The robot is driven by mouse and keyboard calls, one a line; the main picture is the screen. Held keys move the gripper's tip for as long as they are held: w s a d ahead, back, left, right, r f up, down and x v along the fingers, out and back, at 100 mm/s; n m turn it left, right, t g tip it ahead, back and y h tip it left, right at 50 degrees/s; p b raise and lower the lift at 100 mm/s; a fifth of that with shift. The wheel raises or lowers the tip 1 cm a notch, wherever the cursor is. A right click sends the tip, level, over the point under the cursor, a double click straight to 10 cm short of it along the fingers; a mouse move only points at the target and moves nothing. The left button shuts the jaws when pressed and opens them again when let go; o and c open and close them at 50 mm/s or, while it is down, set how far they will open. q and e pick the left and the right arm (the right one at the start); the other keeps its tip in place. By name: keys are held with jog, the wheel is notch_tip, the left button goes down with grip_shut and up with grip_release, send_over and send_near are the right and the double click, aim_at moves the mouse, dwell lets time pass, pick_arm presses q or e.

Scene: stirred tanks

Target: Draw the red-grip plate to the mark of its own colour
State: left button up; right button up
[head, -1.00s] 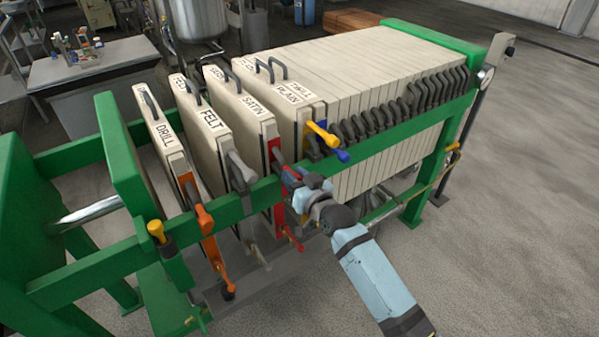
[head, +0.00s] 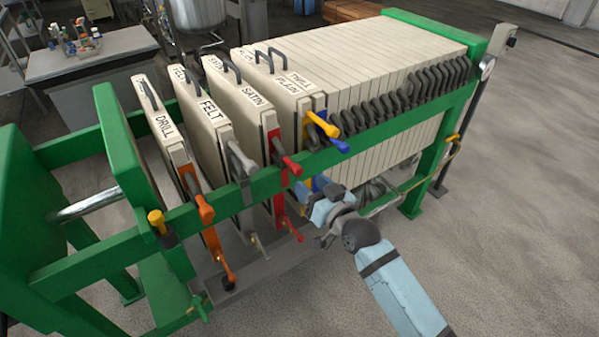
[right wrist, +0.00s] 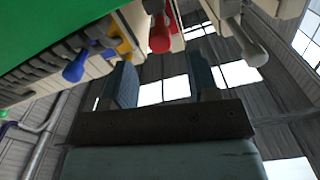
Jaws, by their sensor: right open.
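The red-grip plate, lettered SATIN (head: 257,97), hangs in the green frame between the FELT plate and the PLAIN plate, with gaps on both sides. Its red grip (head: 290,165) sticks out over the green side rail, and a red strip runs down its edge. The red grip also shows in the right wrist view (right wrist: 160,36), beyond the fingertips. My right gripper (head: 311,203) is open and empty, below the rail and lower than the red grip, apart from it. I cannot make out a red mark clearly apart from the red strip and lower handle. My left gripper is not in view.
The FELT plate with a grey grip (head: 240,158) and the DRILL plate with an orange grip (head: 206,214) stand to the left. Yellow (head: 326,126) and blue (head: 331,145) grips are close on the right. The green rail (head: 365,143) runs between my arm and the plates. Floor at right is clear.

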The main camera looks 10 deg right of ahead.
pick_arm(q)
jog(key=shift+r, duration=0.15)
pick_arm(e)
jog(key=v, duration=0.6)
jog(key=shift+s, duration=0.25)
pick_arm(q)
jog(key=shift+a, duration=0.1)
pick_arm(e)
jog(key=s+f+g+h, duration=0.3)
jog(key=s+f+g, duration=0.4)
jog(key=s+f, duration=1.15)
notch_tip(320, 180, up, 15)
jog(key=s+d+n+t+p, duration=0.1)
jog(key=p, duration=1.5)
jog(key=shift+d+f+p, duration=0.2)
jog(key=shift+f+p, duration=0.05)
jog(key=shift+p, duration=0.05)
jog(key=shift+f, duration=0.1)
jog(key=shift+c, duration=1.2)
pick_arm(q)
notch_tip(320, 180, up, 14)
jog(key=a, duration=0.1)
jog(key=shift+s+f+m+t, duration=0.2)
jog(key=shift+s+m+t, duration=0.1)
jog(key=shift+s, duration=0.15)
pick_arm(e)
jog(key=shift+a, duration=0.1)
